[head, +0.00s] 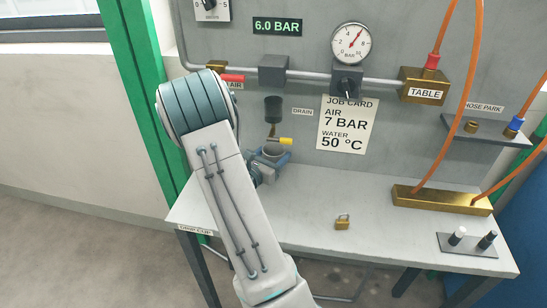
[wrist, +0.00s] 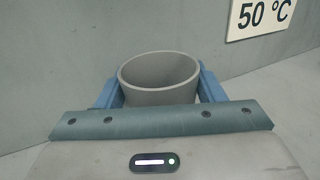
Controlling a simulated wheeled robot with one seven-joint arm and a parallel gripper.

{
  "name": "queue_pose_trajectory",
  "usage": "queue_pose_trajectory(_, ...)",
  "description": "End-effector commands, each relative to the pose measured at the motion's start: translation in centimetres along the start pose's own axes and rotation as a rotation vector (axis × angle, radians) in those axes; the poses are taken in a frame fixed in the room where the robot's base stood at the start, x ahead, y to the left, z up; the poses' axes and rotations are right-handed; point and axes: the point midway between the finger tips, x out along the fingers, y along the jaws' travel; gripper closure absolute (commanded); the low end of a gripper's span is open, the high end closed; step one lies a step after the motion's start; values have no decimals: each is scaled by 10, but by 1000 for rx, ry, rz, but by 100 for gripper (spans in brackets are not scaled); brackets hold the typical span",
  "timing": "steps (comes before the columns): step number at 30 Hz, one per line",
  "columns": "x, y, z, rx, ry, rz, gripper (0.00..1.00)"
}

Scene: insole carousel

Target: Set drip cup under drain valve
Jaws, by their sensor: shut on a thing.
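The drip cup (wrist: 160,80) is a grey, open-topped round cup. In the wrist view it sits between the two blue fingers of my gripper (wrist: 158,88), which is shut on it. The head view shows the cup (head: 275,152) upright near the panel, partly hidden by my gripper (head: 272,160). The drain valve (head: 272,130), a dark bowl with a brass outlet and yellow handle, hangs on the panel beside the DRAIN label. The cup is below the valve's outlet, close to it. I cannot tell whether the cup touches the bench (head: 300,215).
A brass block (head: 440,199) with orange hoses and a plate with two pegs (head: 467,243) stand at the right. A job card (head: 346,125) is on the panel. The DRIP CUP label (head: 194,230) marks the bench's front left edge.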

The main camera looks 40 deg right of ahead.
Motion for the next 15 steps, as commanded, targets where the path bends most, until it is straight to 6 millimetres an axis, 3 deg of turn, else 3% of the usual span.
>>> queue_pose_trajectory(4, 0, 0, -12, 0, -1, 0, 64)
queue_pose_trajectory(15, 0, 0, -16, 1, -1, 0, 64)
